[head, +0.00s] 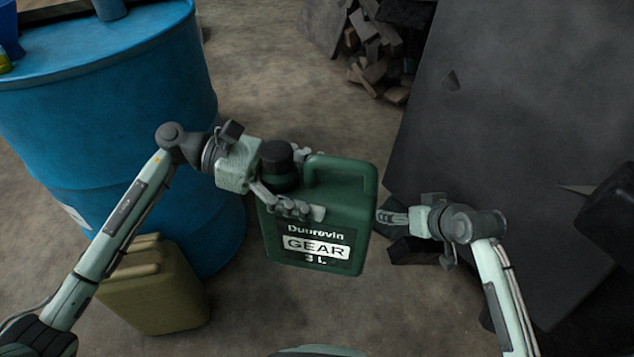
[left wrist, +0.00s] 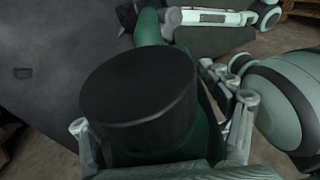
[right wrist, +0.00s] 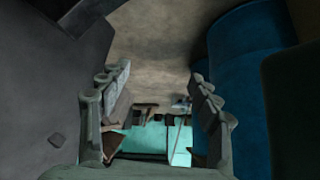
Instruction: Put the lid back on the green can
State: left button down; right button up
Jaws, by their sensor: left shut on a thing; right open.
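The green can (head: 315,225), labelled "Dunravin GEAR 3 L", is held upright, apparently clear of the floor. The black lid (head: 277,156) is over the can's neck at the top left; it fills the middle of the left wrist view (left wrist: 140,95). I cannot tell whether it is fully seated. My left gripper (head: 304,182) is shut on the can, its fingers on the near and far sides just below the lid. My right gripper (head: 393,217) is open and empty, just right of the can; its parted fingers show in the right wrist view (right wrist: 160,105).
A blue drum (head: 110,110) stands at the left, with a tan jerrycan (head: 155,285) in front of it. A large dark panel (head: 500,130) fills the right side. A wood pile (head: 375,50) lies at the back. Bare floor (head: 290,80) lies behind the can.

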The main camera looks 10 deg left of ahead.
jog(key=w+a+r+n+y, duration=0.1)
jog(key=w+a+r+y, duration=0.1)
jog(key=w+a+r, duration=0.4)
jog(key=w+a+r+n+y, duration=0.1)
jog(key=w+a+r, duration=0.15)
jog(key=r, duration=0.45)
jog(key=s+a+r+n+g+y, duration=0.2)
jog(key=a+r+n+y, duration=0.25)
jog(key=a+r, duration=0.75)
jog(key=s+a+r+n+g+h, duration=0.3)
jog(key=s+a+r+n+g, duration=0.35)
jog(key=s+a+n, duration=0.55)
jog(key=s+d+h, duration=0.1)
jog(key=d+h, duration=0.1)
jog(key=d, duration=0.1)
jog(key=s+d+r+n+h, duration=0.1)
jog(key=d+h, duration=0.2)
jog(key=s+d+n+h, duration=0.1)
jog(key=d+h, duration=0.2)
jog(key=shift+s+d+r+t, duration=0.15)
jog(key=shift+s+r+t, duration=0.05)
jog(key=shift+t, duration=0.05)
